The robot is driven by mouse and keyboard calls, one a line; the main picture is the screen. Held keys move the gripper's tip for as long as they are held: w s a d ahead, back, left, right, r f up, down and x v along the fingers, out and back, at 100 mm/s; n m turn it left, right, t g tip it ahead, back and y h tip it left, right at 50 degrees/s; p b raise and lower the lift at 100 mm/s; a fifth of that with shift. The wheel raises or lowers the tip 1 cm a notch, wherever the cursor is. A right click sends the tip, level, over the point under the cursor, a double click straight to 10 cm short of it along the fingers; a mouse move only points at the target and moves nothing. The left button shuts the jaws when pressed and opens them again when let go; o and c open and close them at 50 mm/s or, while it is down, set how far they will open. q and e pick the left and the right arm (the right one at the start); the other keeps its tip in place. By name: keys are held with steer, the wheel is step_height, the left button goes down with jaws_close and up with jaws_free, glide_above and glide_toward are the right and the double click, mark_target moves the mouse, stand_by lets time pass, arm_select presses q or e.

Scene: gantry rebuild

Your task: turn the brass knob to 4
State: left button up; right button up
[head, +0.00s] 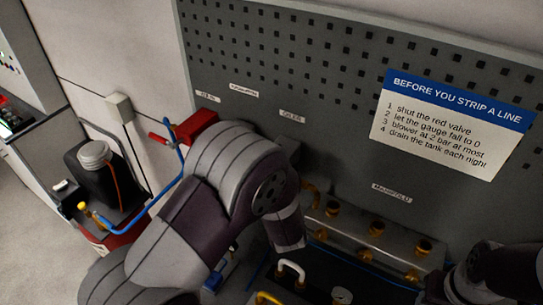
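I cannot pick out a brass knob with numbers in the head view. Several brass fittings stand on the grey manifold block (350,232), among them a left one (332,208), a middle one (376,228) and a right one (424,246). I cannot tell whether any of them is the knob. My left arm bends across the middle of the picture and hides part of the bench and the panel's lower left. My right arm shows only at the lower right edge. I see no fingers of either gripper.
A pegboard (330,60) carries a white and blue notice (453,120). A red part (197,125) and a blue hose (170,190) are left of my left arm. A dark canister (95,178) stands further left. A white curved handle (291,268) and a small gauge (342,295) are low centre.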

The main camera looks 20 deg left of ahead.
arm_select(q)
steer(key=shift+f, duration=0.15)
arm_select(e)
steer(key=shift+f, duration=0.15)
stand_by(0.9)
arm_select(q)
steer(key=o, duration=0.9)
steer(key=shift+o, duration=0.2)
steer(key=shift+w+a+f, duration=0.1)
steer(key=shift+w+a, duration=0.1)
steer(key=shift+w, duration=0.15)
steer(key=b+v, duration=0.4)
steer(key=v, duration=0.8)
steer(key=shift+s+b, duration=0.4)
arm_select(e)
steer(key=f, duration=0.4)
steer(key=shift+w+a+f, duration=0.1)
steer(key=shift+w+f, duration=0.1)
steer(key=shift+f, duration=0.1)
